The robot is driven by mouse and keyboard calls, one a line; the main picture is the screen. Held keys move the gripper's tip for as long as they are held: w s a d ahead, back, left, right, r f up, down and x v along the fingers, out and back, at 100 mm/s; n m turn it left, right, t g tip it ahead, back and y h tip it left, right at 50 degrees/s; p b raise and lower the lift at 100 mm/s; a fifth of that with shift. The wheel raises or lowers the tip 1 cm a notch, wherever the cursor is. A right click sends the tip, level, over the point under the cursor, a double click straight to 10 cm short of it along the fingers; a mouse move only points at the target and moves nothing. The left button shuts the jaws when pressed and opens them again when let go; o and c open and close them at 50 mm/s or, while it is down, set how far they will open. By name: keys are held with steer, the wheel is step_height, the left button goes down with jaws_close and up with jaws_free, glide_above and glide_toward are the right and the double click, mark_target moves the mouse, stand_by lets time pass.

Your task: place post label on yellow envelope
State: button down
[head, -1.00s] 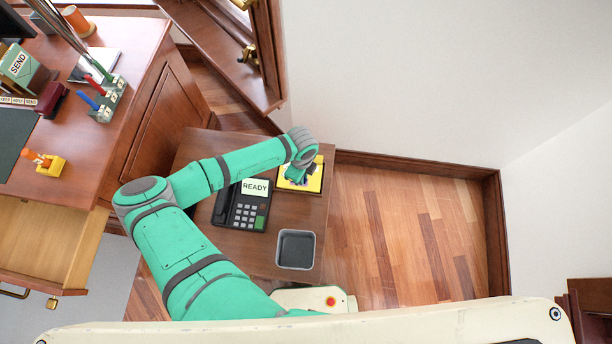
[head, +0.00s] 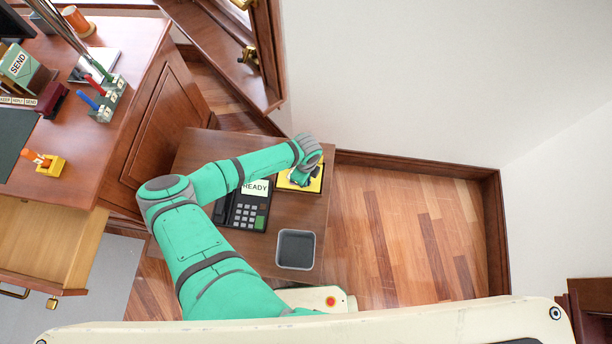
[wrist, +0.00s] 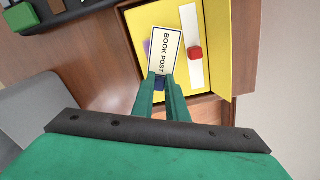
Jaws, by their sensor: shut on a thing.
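The post label (wrist: 165,50) is a white card with a dark border reading "BOOK POST", seen in the wrist view. My gripper (wrist: 161,82) is shut on its lower end, where a dark blue part shows between the fingertips. The label overlaps the yellow envelope (wrist: 212,82); I cannot tell whether it touches it. The envelope carries a white strip (wrist: 196,75) with a red piece (wrist: 195,53) right of the label.
A telephone (head: 240,212) showing "READY" stands left of the envelope on the small wooden table (head: 275,220). A grey open tray (head: 296,250) sits nearer me. The wall is just beyond. A desk (head: 85,160) with an open drawer (head: 50,240) is at left.

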steer(key=shift+f, duration=0.35)
steer(key=c, duration=1.7)
jaws_free()
steer(key=shift+c, duration=0.2)
step_height(320, 180, up, 13)
